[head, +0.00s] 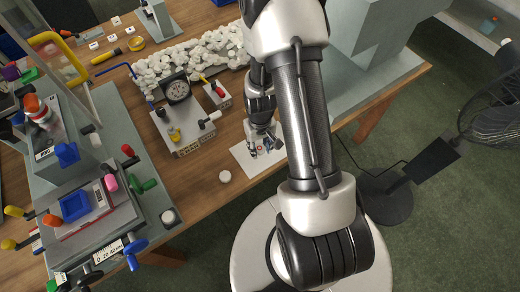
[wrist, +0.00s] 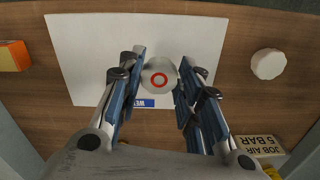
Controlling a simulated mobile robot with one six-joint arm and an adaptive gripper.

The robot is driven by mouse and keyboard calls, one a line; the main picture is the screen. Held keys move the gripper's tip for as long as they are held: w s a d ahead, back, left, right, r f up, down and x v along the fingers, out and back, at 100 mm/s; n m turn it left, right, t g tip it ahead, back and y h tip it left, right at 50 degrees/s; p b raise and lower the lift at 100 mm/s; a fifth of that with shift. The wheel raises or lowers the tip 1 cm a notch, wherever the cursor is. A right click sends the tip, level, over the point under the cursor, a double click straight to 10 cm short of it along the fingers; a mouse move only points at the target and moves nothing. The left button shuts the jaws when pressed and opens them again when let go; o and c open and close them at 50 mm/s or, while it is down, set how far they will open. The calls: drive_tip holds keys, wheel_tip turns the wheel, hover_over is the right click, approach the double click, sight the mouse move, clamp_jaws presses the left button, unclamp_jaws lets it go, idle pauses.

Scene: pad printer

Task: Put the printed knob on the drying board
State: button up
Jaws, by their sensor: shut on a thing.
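The printed knob (wrist: 159,76) is round and white with a red ring on its top face. My gripper (wrist: 159,84) is shut on it, one blue-padded finger on each side. In the head view my gripper (head: 265,148) is low over the drying board (head: 240,156), and the fingers mostly hide the knob. The drying board is a white sheet with a blue "WET" label, and it spreads below the knob in the wrist view (wrist: 85,60). I cannot tell whether the knob touches the board.
A plain white knob (head: 225,176) lies on the wooden table beside the board; it also shows in the wrist view (wrist: 268,63). A grey gauge unit (head: 185,128) stands left of the board, and a pile of white pieces (head: 190,58) lies behind. Bare board surrounds the held knob.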

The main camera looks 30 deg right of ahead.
drive_tip(key=shift+f, duration=0.8)
drive_tip(key=shift+f, duration=0.1)
drive_tip(key=o, duration=0.3)
drive_tip(key=shift+f+b, duration=0.15)
drive_tip(key=shift+b, duration=0.15)
drive_tip(key=o, duration=0.5)
wheel_tip(320, 180, up, 13)
drive_tip(key=p, duration=0.5)
wheel_tip(320, 180, up, 7)
drive_tip(key=t, duration=0.1)
hover_over(260, 149)
drive_tip(key=a, duration=0.2)
drive_tip(key=s+a+r+t, duration=0.1)
drive_tip(key=s+a+r, duration=0.2)
drive_tip(key=r, duration=0.4)
drive_tip(key=s+a+r+n+t, duration=0.1)
drive_tip(key=s+a+r, duration=0.2)
drive_tip(key=s+r, duration=0.3)
drive_tip(key=s+a+r+t, duration=0.1)
drive_tip(key=s+r, duration=0.3)
drive_tip(key=r, duration=0.4)
drive_tip(key=shift+s+a+r+n+t, duration=0.1)
drive_tip(key=shift+a+n+t, duration=0.1)
drive_tip(key=shift+a, duration=0.25)
drive_tip(key=shift+s+a+n+t, duration=0.1)
drive_tip(key=shift+a+n, duration=0.1)
drive_tip(key=shift+a, duration=0.25)
